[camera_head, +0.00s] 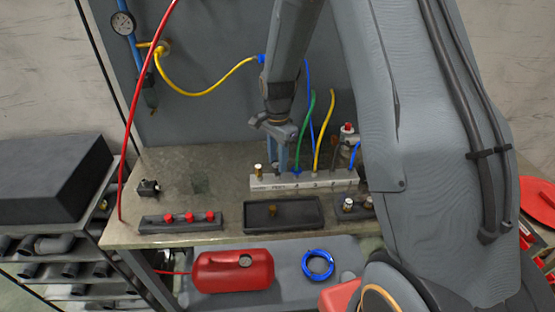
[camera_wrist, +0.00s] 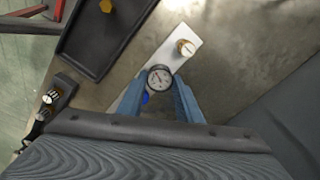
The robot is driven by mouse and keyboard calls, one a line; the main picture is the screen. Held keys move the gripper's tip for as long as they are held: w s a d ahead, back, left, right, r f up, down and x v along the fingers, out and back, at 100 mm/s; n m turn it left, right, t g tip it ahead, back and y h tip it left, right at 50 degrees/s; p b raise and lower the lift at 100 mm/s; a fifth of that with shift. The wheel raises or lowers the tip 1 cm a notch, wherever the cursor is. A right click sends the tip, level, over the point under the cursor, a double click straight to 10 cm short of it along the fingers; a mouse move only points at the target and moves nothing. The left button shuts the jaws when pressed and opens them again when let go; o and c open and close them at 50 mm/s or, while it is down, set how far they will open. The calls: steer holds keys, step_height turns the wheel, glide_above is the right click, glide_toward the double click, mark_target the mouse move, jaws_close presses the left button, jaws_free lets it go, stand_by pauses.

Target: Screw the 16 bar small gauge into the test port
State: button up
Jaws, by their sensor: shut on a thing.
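My gripper (camera_wrist: 160,88) is shut on a small round gauge (camera_wrist: 160,76) with a white dial. The dial faces the wrist camera; its scale is too small to read. A pale manifold block (camera_wrist: 133,98) lies below, and a brass-and-white port fitting (camera_wrist: 185,47) stands on it just beyond the gauge, apart from it in that view. In the head view my gripper (camera_head: 282,160) is over the manifold (camera_head: 268,184), to the right of the brass fitting (camera_head: 258,170) at its left end. The gauge's stem is hidden, and I cannot tell whether it touches the manifold.
Coloured hoses (camera_head: 320,142) rise from the manifold right of my gripper. In front are a dark tray (camera_head: 250,224) holding a brass piece (camera_head: 272,210), a strip with red caps (camera_head: 190,218) and a fittings rack (camera_head: 352,214). The bench's left back is mostly clear.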

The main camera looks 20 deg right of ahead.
steer(key=o, duration=1.1)
steer(key=shift+c, duration=0.2)
steer(key=n, duration=0.5)
steer(key=shift+p, duration=0.3)
steer(key=n, duration=0.6)
steer(key=shift+n, duration=0.3)
steer(key=n, duration=0.3)
steer(key=shift+n, duration=0.4)
steer(key=n, duration=0.3)
steer(key=shift+n, duration=0.3)
steer(key=n, duration=0.6)
steer(key=shift+d, duration=0.1)
